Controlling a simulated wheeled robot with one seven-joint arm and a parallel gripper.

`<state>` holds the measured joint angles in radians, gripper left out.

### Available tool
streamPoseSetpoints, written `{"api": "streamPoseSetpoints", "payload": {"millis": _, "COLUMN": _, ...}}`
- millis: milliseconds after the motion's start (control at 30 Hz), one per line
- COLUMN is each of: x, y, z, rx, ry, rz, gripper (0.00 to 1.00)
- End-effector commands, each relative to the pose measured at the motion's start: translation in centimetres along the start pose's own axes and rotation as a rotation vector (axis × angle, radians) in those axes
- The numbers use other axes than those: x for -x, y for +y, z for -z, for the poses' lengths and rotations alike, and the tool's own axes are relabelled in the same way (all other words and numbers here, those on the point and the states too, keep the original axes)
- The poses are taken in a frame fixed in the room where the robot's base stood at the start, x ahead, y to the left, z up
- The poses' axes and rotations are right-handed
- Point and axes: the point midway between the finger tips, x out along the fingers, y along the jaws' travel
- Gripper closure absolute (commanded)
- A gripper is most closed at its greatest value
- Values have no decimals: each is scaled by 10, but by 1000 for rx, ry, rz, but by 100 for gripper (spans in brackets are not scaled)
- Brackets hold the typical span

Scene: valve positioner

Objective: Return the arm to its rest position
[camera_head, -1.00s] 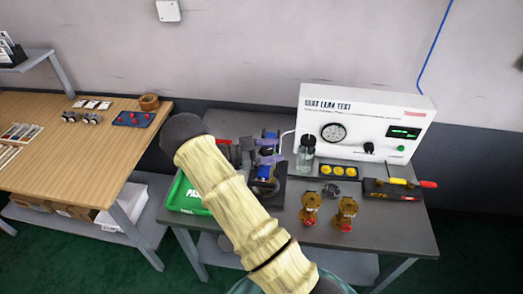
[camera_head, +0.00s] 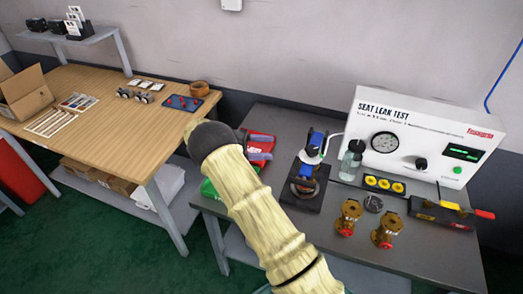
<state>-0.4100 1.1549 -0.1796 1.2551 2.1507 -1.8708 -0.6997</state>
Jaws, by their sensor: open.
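My arm, in a pale ribbed sleeve (camera_head: 262,222), reaches up from the bottom of the head view to a dark rounded joint. My gripper (camera_head: 262,146) is partly hidden behind that joint. Its grey-purple fingers look apart, with nothing seen between them. It is over the left part of the grey test bench (camera_head: 432,250), left of the valve assembly with blue parts (camera_head: 308,165) on its dark stand, and apart from it.
A green tray (camera_head: 208,188) and a red tray (camera_head: 264,136) are partly hidden by my arm. The seat leak tester (camera_head: 420,135), a clear bottle (camera_head: 351,160) and two brass valves (camera_head: 347,217) stand to the right. A wooden table (camera_head: 120,125) is at the left.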

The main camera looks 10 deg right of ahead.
Motion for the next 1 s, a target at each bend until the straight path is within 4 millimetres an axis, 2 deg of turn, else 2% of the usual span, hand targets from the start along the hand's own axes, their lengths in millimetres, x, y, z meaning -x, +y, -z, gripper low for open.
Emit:
{"api": "streamPoseSetpoints", "payload": {"millis": 167, "x": 8, "y": 0, "z": 0, "rx": 0, "ry": 0, "rz": 0, "gripper": 40}}
{"api": "streamPoseSetpoints", "payload": {"millis": 567, "x": 8, "y": 0, "z": 1, "rx": -1, "ry": 0, "rz": 1, "gripper": 40}}
{"api": "streamPoseSetpoints", "payload": {"millis": 667, "x": 4, "y": -5, "z": 5, "rx": -12, "ry": -6, "rz": 26, "gripper": 40}}
{"api": "streamPoseSetpoints", "payload": {"millis": 767, "x": -6, "y": -21, "z": 16, "rx": -45, "ry": -22, "rz": 104, "gripper": 40}}
{"api": "streamPoseSetpoints", "payload": {"millis": 1000, "x": -31, "y": -85, "z": 62, "rx": -137, "ry": -122, "rz": 493, "gripper": 40}}
